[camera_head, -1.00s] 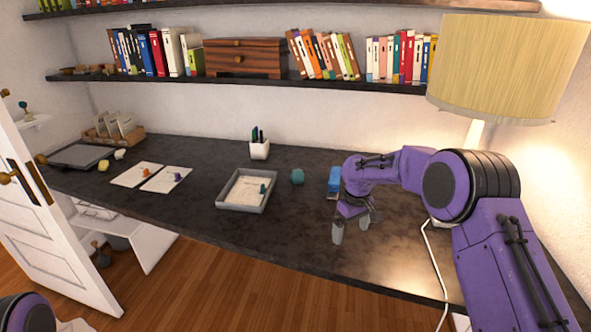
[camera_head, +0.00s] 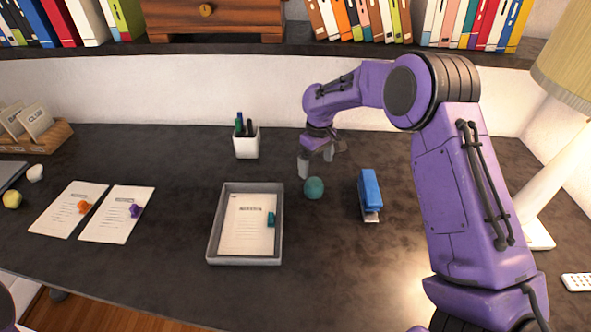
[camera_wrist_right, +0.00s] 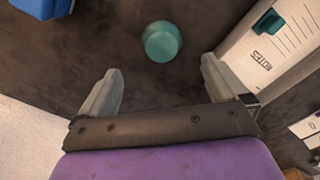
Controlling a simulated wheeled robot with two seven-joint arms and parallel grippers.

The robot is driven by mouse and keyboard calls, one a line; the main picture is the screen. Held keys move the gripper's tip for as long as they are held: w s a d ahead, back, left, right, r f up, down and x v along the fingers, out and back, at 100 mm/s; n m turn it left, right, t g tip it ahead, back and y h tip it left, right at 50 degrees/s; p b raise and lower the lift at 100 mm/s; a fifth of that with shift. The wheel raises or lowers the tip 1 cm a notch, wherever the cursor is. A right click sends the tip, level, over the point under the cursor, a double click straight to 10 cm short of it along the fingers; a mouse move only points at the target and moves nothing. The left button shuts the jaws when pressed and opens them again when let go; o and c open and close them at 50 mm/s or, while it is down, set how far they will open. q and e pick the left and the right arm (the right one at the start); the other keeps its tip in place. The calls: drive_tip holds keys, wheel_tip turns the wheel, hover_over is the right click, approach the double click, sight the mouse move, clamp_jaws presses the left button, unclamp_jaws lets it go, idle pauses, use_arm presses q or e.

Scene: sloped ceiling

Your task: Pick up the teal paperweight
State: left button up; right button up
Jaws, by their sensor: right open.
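A round teal object (camera_head: 314,188) rests on the dark desk between the grey tray and the blue stapler. It also shows in the right wrist view (camera_wrist_right: 161,41), just beyond and between the fingertips. A smaller teal piece (camera_head: 271,219) lies on the paper in the tray; part of it shows in the wrist view (camera_wrist_right: 268,22). Which of the two is the paperweight I cannot tell for sure. My right gripper (camera_head: 317,162) is open and empty, its fingers pointing down close to the round teal object, apart from it in the wrist view (camera_wrist_right: 162,68). My left gripper is out of view.
The grey tray (camera_head: 216,225) is left of the round object, the blue stapler (camera_head: 369,188) right of it. A white pen cup (camera_head: 246,146) stands behind. Papers with an orange piece (camera_head: 83,207) and a purple piece (camera_head: 136,210) lie left. A lamp (camera_head: 545,170) stands right.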

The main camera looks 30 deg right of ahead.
sight(315, 181)
drive_tip(key=shift+w+f, duration=0.25)
drive_tip(key=f, duration=0.2)
drive_tip(key=shift+s+d+f+p, duration=0.1)
drive_tip(key=shift+s+f+p, duration=0.25)
drive_tip(key=shift+f+p, duration=0.05)
drive_tip(key=shift+s+a+f+p, duration=0.2)
drive_tip(key=shift+s+f+p, duration=0.5)
drive_tip(key=shift+s+f, duration=0.3)
drive_tip(key=f, duration=0.1)
drive_tip(key=w+f, duration=0.1)
drive_tip(key=f, duration=0.1)
drive_tip(key=w+f+p, duration=0.1)
drive_tip(key=f, duration=0.1)
drive_tip(key=shift+w+a, duration=0.1)
drive_tip(key=shift+w, duration=0.1)
drive_tip(key=shift+s+r, duration=0.15)
drive_tip(key=shift+s, duration=0.2)
drive_tip(key=shift+s+r, duration=0.1)
drive_tip(key=shift+s, duration=0.05)
drive_tip(key=c, duration=0.3)
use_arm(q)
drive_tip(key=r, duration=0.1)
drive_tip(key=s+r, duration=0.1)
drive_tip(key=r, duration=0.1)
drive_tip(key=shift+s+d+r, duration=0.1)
use_arm(e)
drive_tip(key=c, duration=1.1)
